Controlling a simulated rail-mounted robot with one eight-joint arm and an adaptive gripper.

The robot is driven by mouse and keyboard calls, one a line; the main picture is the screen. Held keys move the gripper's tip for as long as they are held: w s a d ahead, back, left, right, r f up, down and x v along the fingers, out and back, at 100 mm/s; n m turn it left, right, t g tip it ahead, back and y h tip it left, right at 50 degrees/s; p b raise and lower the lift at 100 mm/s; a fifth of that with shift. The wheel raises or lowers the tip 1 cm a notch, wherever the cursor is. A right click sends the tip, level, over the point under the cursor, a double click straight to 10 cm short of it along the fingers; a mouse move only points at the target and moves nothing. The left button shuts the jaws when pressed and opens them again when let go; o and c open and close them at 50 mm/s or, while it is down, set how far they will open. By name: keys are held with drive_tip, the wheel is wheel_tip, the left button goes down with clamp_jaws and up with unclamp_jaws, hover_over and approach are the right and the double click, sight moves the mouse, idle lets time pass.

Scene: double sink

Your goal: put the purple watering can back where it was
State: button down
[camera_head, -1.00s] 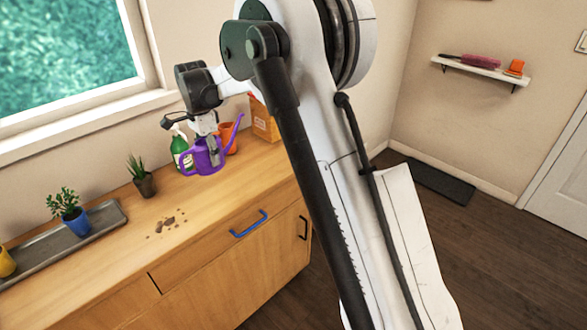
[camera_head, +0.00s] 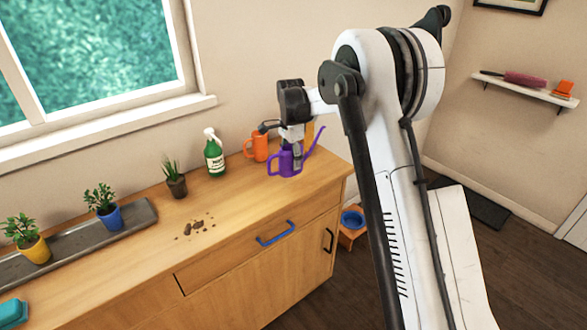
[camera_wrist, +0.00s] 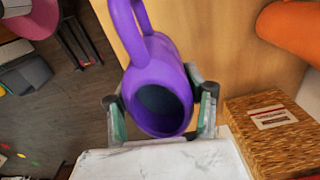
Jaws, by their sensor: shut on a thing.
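The purple watering can (camera_head: 285,163) is at the right end of the wooden counter in the head view, roughly upright, its spout pointing up and right. My gripper (camera_head: 297,156) is shut on it from above. In the wrist view the purple watering can (camera_wrist: 150,62) sits between the two fingers of my gripper (camera_wrist: 161,110), its dark round opening facing the camera. I cannot tell whether its base touches the counter. An orange can (camera_head: 257,147) stands just behind and left of it; an orange body (camera_wrist: 290,35) also shows at the right of the wrist view.
A green spray bottle (camera_head: 214,156) and a dark-potted plant (camera_head: 175,182) stand left along the counter (camera_head: 240,205). Brown crumbs (camera_head: 195,228) lie in front. A grey tray (camera_head: 75,242) holds potted plants. A brown box (camera_wrist: 265,130) is close beside my gripper in the wrist view.

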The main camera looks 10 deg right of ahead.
drive_tip(key=shift+w+d+f, duration=0.25)
drive_tip(key=shift+d+f, duration=0.05)
drive_tip(key=shift+d, duration=0.1)
drive_tip(key=shift+f, duration=1.95)
drive_tip(key=shift+f, duration=0.2)
drive_tip(key=c, duration=0.8)
unclamp_jaws()
drive_tip(key=shift+c, duration=0.2)
drive_tip(key=shift+r, duration=0.2)
